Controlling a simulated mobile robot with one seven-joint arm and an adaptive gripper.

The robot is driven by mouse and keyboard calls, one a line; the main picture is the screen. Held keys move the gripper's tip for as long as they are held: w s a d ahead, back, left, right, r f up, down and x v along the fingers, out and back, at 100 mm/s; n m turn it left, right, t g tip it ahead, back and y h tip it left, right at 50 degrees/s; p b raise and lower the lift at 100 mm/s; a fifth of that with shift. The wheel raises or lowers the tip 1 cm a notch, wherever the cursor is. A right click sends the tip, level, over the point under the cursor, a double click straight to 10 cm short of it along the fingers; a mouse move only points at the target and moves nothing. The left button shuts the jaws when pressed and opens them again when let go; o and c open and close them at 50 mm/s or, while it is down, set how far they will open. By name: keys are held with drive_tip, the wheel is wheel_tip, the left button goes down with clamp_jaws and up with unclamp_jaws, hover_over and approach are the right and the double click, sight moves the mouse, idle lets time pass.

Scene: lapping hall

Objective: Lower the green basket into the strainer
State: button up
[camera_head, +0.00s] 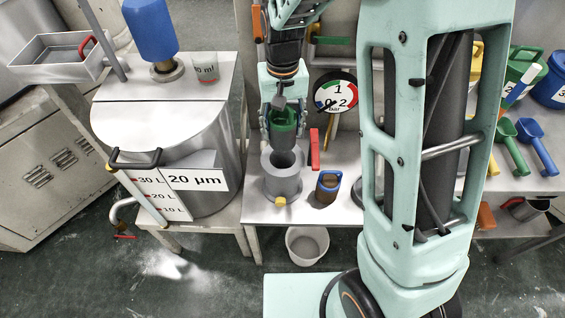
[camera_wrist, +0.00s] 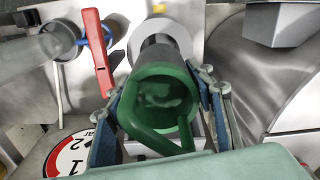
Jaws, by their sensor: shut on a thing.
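The green basket (camera_head: 284,132) is a cup-like cylinder with a looped handle. My gripper (camera_head: 282,112) is shut on it and holds it above the strainer. The strainer (camera_head: 283,184) is a grey cylinder with a dark round opening, standing on the metal bench. In the head view the basket's lower end shows just over the strainer's back rim; whether they touch cannot be told. In the wrist view the basket (camera_wrist: 162,78) is between my two blue-padded fingers (camera_wrist: 163,95), and its body hides part of the strainer's pale rim (camera_wrist: 178,27).
A dial gauge (camera_head: 335,92) is behind on the right. A large metal tank (camera_head: 180,130) stands left. A white bucket (camera_head: 307,244) is on the floor below.

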sight(283, 152)
wheel_tip(283, 152, down, 10)
drive_tip(key=shift+r+b, duration=0.1)
drive_tip(key=shift+b, duration=0.4)
drive_tip(key=shift+s, duration=0.1)
drive_tip(key=shift+s+f+b, duration=0.15)
drive_tip(key=shift+f+b, duration=0.35)
drive_tip(key=shift+f, duration=0.15)
drive_tip(key=o, duration=1.2)
drive_tip(key=shift+f, duration=0.2)
drive_tip(key=shift+o, duration=0.2)
drive_tip(key=shift+r, duration=0.1)
drive_tip(key=shift+r, duration=0.1)
wheel_tip(283, 152, up, 13)
drive_tip(key=shift+r+p, duration=0.15)
drive_tip(key=shift+p, duration=1.05)
